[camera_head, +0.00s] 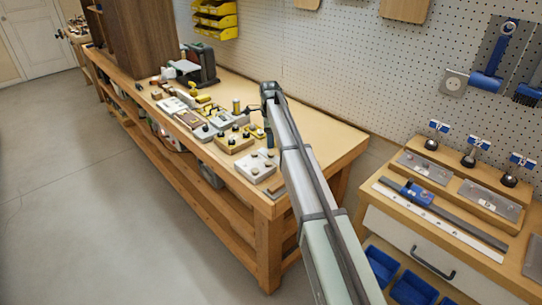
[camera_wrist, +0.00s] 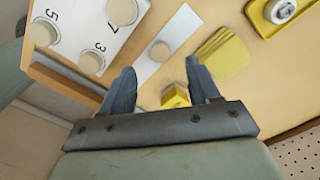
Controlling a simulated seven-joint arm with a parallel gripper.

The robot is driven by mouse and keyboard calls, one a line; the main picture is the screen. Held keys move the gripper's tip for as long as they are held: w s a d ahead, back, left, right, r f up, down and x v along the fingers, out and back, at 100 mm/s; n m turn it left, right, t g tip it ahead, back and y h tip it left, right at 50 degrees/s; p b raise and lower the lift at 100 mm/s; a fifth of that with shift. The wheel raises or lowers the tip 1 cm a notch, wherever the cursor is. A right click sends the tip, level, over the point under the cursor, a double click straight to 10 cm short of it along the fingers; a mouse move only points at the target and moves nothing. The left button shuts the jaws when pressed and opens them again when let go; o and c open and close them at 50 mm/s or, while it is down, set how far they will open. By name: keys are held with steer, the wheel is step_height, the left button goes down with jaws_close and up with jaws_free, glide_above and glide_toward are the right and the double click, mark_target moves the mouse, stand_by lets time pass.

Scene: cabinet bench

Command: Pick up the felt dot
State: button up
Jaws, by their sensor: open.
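Several round beige discs that look like felt dots show in the wrist view. One disc (camera_wrist: 160,51) lies on a white strip (camera_wrist: 178,37), just beyond the fingertips and roughly in line with the gap between them. Others sit on a white board with the numbers 5, 3 and 7 (camera_wrist: 72,22), to the left. My gripper (camera_wrist: 160,70) is open, with its blue-grey fingers spread and nothing held between them. The fingers' height above the bench is hard to judge. In the head view my arm hides part of the bench around the gripper.
A small yellow block (camera_wrist: 175,97) lies below the gap between the fingers. Yellow sheets (camera_wrist: 222,53) and a yellow tray (camera_wrist: 265,24) with a round white item lie right. The wooden bench (camera_head: 325,138) holds many small items and has bare surface toward the pegboard.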

mark_target(270, 153)
steer(key=shift+d+f, duration=0.1)
steer(key=shift+f, duration=3.05)
steer(key=c, duration=1.1)
